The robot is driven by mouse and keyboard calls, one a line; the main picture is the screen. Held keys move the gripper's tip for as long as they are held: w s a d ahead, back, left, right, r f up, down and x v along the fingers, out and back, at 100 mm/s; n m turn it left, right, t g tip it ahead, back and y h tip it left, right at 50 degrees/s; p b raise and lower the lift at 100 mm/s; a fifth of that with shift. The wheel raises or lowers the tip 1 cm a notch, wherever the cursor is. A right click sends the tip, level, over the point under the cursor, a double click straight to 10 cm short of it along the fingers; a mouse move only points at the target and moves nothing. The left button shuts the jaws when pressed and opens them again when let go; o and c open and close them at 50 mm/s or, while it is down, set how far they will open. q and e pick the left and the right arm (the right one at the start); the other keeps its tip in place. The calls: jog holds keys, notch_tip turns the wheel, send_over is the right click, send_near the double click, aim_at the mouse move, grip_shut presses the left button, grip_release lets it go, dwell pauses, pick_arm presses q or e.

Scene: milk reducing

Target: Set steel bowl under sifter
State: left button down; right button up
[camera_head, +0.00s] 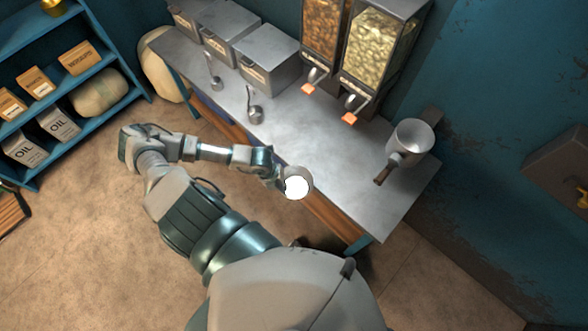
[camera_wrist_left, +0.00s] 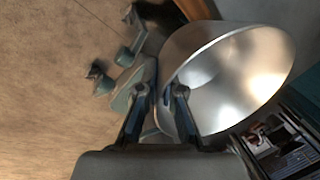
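My left gripper (camera_head: 277,175) is shut on the rim of the steel bowl (camera_head: 305,176), at the bench's front edge. The bowl's inside looks bright white from the head. In the left wrist view, the bowl (camera_wrist_left: 234,75) is tilted, with a shiny inside and no contents that I can see. The left fingers (camera_wrist_left: 158,100) meet its near rim. The sifter (camera_head: 412,136) is a pale metal cup with a brown handle, at the bench's right end, apart from the bowl. What is under the sifter is hidden. My right gripper is not seen clearly in either view.
The metal bench (camera_head: 310,128) has free room between the bowl and sifter. Two dispensers (camera_head: 375,45) with orange-tipped spouts stand behind. Grey bins (camera_head: 268,60) and two scoops (camera_head: 254,105) are at the left. A blue shelf (camera_head: 60,88) stands far left.

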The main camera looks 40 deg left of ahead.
aim_at(298, 184)
pick_arm(q)
jog(key=w+m+g, duration=0.1)
jog(key=m, duration=0.3)
jog(key=w+d+r+m+g, duration=0.1)
jog(key=w+m, duration=0.1)
jog(key=m, duration=0.2)
jog(key=w+d+r+m+g, duration=0.1)
jog(key=w+m, duration=0.1)
jog(key=m, duration=0.2)
jog(key=shift+w+d+h, duration=0.25)
jog(key=shift+h, duration=0.15)
jog(key=w+d+r+m+y, duration=0.2)
jog(key=w+r+m, duration=0.2)
jog(key=m, duration=0.6)
jog(key=w+d+r+m+y, duration=0.2)
jog(key=w+d+r+m, duration=0.1)
jog(key=r+m, duration=0.5)
jog(key=w+d+r+m+t+y, duration=0.1)
jog(key=w+r+m, duration=0.4)
jog(key=m, duration=0.9)
notch_tip(298, 184, up, 2)
jog(key=shift+w+d+r+y, duration=0.1)
jog(key=shift+w+d+y, duration=0.35)
jog(key=shift+d, duration=0.3)
jog(key=shift+s, duration=0.1)
